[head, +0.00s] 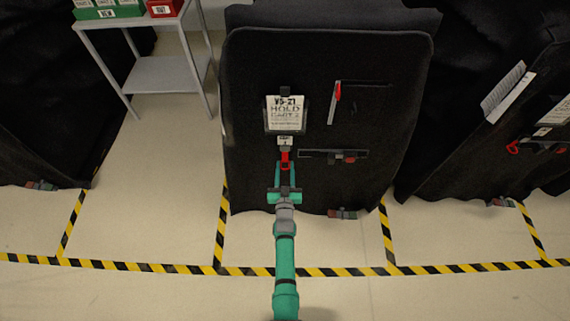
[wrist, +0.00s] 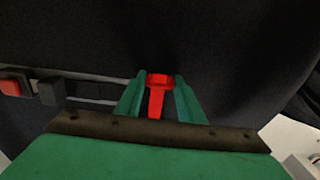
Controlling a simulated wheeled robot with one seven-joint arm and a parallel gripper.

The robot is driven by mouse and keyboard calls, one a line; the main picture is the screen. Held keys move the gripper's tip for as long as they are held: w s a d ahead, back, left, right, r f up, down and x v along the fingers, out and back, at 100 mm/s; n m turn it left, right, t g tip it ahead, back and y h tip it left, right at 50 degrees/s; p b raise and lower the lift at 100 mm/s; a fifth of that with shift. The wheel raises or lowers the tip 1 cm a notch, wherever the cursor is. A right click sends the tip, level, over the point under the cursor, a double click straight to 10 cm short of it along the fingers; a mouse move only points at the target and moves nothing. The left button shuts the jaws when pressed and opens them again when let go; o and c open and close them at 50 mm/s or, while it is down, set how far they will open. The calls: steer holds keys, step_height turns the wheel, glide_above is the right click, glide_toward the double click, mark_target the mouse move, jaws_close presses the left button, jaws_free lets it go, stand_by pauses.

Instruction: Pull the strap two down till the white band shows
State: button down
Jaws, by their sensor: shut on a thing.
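Below the sign hangs a small white tag (head: 285,140) with a dark mark too small to read. A red pull tab (head: 285,155) hangs just under that tag, and it also shows in the wrist view (wrist: 158,97). My gripper (head: 285,167) is shut on the red tab from the front, with one green finger on each side of it in the wrist view. I cannot make out a separate white band on the strap.
A dark horizontal bar with a red piece (head: 349,157) sits right of my gripper. A red-ended slider (head: 337,92) is higher up. Other covered carts stand left and right. A grey side table (head: 155,75) holds boxes at the back left. Striped tape (head: 180,269) marks the clear floor.

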step_height(320, 180, down, 6)
stand_by(0.4)
steer(key=shift+a, duration=0.1)
steer(key=c, duration=1.2)
jaws_free()
steer(key=s, duration=1.1)
